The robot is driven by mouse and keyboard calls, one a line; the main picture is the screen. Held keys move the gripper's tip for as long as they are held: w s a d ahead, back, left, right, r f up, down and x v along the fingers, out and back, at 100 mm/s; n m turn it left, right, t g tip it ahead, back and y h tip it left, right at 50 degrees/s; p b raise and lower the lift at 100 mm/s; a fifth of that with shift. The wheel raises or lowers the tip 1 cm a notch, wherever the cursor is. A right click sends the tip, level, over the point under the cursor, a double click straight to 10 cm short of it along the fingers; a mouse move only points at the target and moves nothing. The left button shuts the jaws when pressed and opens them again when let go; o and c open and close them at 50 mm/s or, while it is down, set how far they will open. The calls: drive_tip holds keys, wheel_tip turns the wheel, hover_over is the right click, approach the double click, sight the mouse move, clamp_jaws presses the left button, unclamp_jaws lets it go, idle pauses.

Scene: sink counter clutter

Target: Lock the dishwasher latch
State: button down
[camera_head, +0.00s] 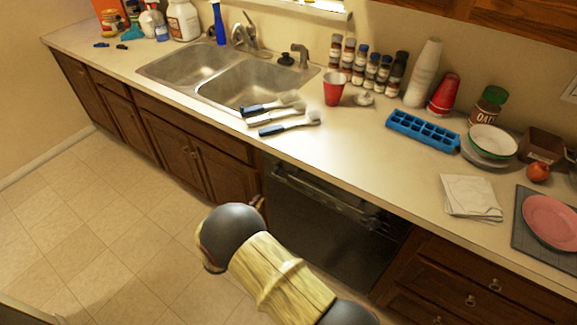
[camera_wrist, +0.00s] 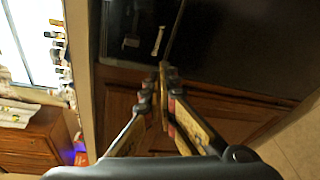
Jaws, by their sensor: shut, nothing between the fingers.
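The black dishwasher (camera_head: 330,215) is set under the counter, its door looking shut, with a handle strip (camera_head: 320,198) along its top. In the wrist view its dark front (camera_wrist: 230,45) fills the top. A small pale lever (camera_wrist: 158,41), which looks like the latch, stands out on that front; I cannot tell its lock state. My gripper (camera_wrist: 163,70) is shut and empty, its fingertips just below the lever in the picture and over brown cabinet wood. They look apart from the lever, but the depth is unclear. In the head view my arm hides most of the gripper.
Brown cabinets (camera_head: 185,155) and drawers (camera_head: 450,285) flank the dishwasher. The counter (camera_head: 350,140) above carries brushes (camera_head: 285,125), a red cup (camera_head: 334,88), a blue ice tray (camera_head: 422,131) and papers (camera_head: 470,197). The tiled floor (camera_head: 110,220) at left is clear.

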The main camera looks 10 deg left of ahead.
sight(269, 162)
drive_tip(key=w+a+r+m+t+y, duration=0.2)
drive_tip(key=a+r, duration=0.1)
drive_tip(key=r, duration=0.2)
drive_tip(key=shift+w+a, duration=0.3)
drive_tip(key=shift+w, duration=0.05)
drive_tip(key=w+d+b, duration=0.1)
drive_tip(key=w, duration=0.2)
drive_tip(key=w+d+b, duration=0.1)
drive_tip(key=w, duration=0.2)
drive_tip(key=w+d+b, duration=0.1)
drive_tip(key=w, duration=0.2)
drive_tip(key=shift+b, duration=0.3)
drive_tip(key=shift+s+d, duration=0.35)
drive_tip(key=shift+d, duration=0.35)
